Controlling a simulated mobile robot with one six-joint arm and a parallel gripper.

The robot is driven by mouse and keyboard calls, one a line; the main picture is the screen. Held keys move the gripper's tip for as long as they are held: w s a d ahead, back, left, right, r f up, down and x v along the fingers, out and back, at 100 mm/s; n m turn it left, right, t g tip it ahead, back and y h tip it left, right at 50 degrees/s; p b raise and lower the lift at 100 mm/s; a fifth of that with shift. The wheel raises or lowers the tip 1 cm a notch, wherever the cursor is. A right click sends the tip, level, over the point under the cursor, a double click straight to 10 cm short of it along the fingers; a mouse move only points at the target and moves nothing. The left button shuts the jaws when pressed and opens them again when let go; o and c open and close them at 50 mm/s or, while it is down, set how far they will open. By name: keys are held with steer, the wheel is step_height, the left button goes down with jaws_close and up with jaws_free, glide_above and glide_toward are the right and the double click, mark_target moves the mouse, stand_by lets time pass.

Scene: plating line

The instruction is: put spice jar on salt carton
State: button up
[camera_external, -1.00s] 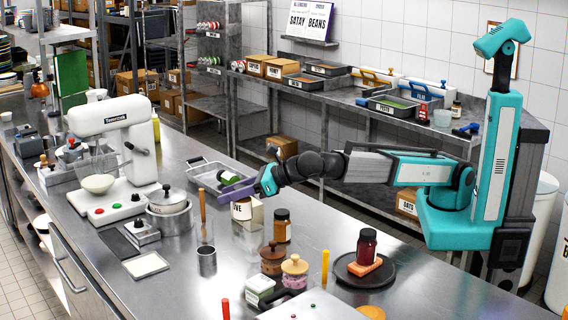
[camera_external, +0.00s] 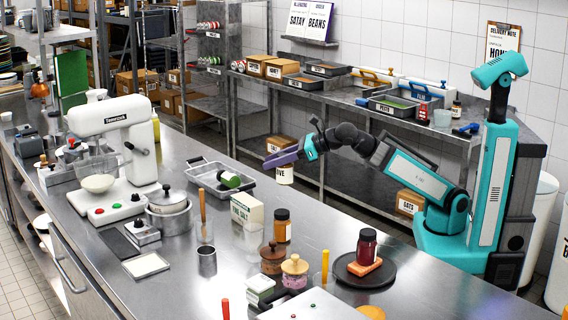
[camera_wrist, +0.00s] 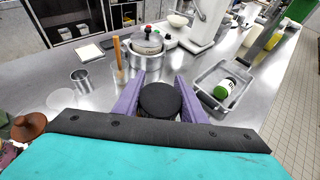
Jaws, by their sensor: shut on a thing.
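My gripper (camera_external: 283,157) is shut on the spice jar (camera_external: 285,175), a pale jar held upright in the air near the counter's far edge. In the wrist view its round black lid (camera_wrist: 160,100) shows between the purple fingers; most of its body is hidden there. The salt carton (camera_external: 247,212), white with green lettering, stands upright on the steel counter, below and to the left of the held jar. Jar and carton are apart. I cannot make out the carton in the wrist view.
A metal tray (camera_external: 197,164) behind the carton holds a green-lidded jar (camera_external: 229,179) lying on its side.

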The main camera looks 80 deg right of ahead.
steer(key=s+d, duration=0.1)
steer(key=s+d+b, duration=0.1)
steer(key=d, duration=0.1)
steer(key=shift+s+d+f, duration=0.2)
steer(key=shift+s+f, duration=0.1)
steer(key=shift+s, duration=0.1)
steer(key=shift+w+r, duration=0.1)
steer(key=shift+w, duration=0.05)
steer(key=w+a+p, duration=0.2)
steer(key=w+p, duration=0.6)
steer(key=p, duration=0.2)
steer(key=shift+f, duration=0.25)
stand_by(0.3)
steer(key=p, duration=0.3)
steer(key=w+p, duration=0.1)
steer(key=p, duration=0.2)
steer(key=shift+w+a+p, duration=0.2)
steer(key=shift+a+p, duration=0.05)
steer(key=shift+p, duration=0.05)
steer(key=p, duration=0.8)
steer(key=shift+w+a+f, duration=0.2)
steer(key=shift+w+f, duration=0.05)
steer(key=shift+w, duration=0.15)
